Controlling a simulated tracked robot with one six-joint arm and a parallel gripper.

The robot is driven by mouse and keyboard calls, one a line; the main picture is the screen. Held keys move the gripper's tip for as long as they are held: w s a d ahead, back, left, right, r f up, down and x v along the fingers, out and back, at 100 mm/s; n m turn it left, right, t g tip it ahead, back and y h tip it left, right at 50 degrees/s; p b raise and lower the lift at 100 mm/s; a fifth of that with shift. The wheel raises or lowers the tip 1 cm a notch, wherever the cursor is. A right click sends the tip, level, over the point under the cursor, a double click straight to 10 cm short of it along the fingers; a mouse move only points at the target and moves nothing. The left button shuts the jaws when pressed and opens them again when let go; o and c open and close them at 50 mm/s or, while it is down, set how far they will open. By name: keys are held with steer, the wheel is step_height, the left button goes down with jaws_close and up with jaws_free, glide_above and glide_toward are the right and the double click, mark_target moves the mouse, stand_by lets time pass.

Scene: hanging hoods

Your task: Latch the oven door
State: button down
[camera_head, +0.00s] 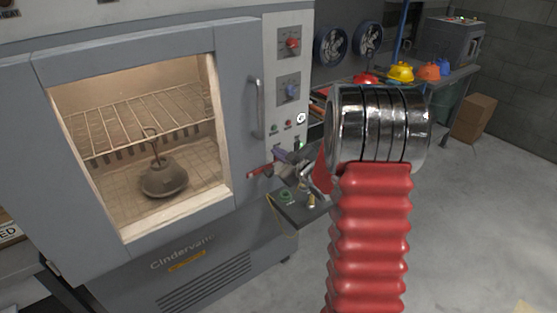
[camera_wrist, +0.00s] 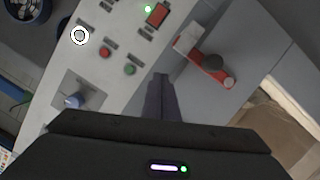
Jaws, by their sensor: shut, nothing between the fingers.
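The grey oven door (camera_head: 238,130) stands on the left in the head view, with a large window and a vertical bar handle (camera_head: 257,107). It looks closed or nearly so; I cannot tell if it is fully flush. A red latch lever (camera_head: 262,170) sits at the door's lower right edge. In the wrist view the latch (camera_wrist: 205,58) has a dark round pivot and lies slanted.
A dark grey hood with a hook (camera_head: 164,178) sits inside the oven under a wire rack (camera_head: 140,118). The control panel (camera_head: 288,70) has knobs and buttons beside the door. Yellow and orange hoods (camera_head: 401,71) stand on a bench behind.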

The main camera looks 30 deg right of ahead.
steer(key=d+r+v, duration=0.1)
steer(key=v, duration=0.9)
steer(key=shift+d+r, duration=0.15)
